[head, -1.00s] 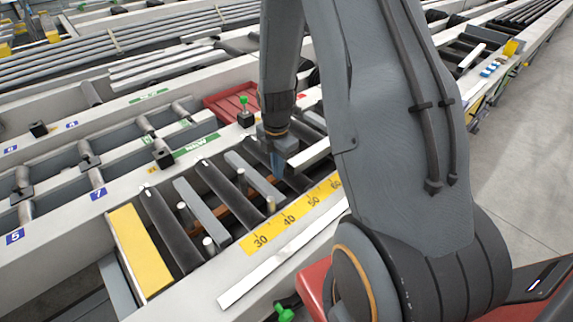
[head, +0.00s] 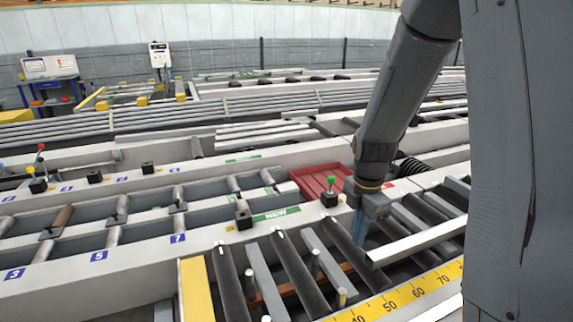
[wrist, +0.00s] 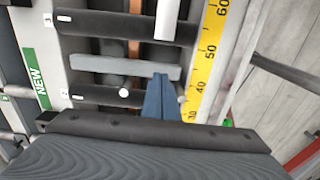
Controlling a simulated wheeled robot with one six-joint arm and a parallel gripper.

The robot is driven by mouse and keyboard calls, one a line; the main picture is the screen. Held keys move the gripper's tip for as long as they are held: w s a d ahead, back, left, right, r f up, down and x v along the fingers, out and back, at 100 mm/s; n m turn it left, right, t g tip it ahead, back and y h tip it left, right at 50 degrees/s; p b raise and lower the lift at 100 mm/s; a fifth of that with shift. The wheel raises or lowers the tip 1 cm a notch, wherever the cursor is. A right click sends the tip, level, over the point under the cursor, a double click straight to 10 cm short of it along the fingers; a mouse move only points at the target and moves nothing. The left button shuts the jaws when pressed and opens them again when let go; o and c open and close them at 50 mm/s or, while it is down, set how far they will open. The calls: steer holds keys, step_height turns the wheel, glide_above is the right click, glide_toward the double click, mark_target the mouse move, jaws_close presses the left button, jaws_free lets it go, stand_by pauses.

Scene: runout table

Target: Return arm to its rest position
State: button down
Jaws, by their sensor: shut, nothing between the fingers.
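My gripper (head: 358,222) points down over the roller runout table (head: 120,275), its blue fingers together and empty. In the head view the fingers are beside the near end of a pale metal profile (head: 415,241) that lies across the rollers. In the wrist view the shut fingers (wrist: 160,80) overlap a grey bar (wrist: 110,66) between black rollers. The profile's end (wrist: 168,20) shows beyond them, apart from the fingertips. I cannot tell the exact height of the fingers above the rollers. My upper arm hides the right side of the head view.
A red tray (head: 315,180) and a green-knobbed post (head: 330,192) stand close behind the gripper. A yellow scale (head: 400,300) runs along the front edge. A yellow plate (head: 195,290) lies at left. More roller lines fill the background.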

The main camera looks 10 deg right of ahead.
steer(key=s+a+r+m, duration=0.1)
steer(key=s+a+m, duration=0.3)
steer(key=m, duration=0.6)
steer(key=s+a+r+m+t, duration=0.1)
steer(key=s+a+r+m, duration=0.1)
steer(key=s+a+m, duration=0.2)
steer(key=shift+s+r+m+b, duration=0.3)
steer(key=shift+s+m, duration=1.55)
steer(key=shift+m, duration=1.35)
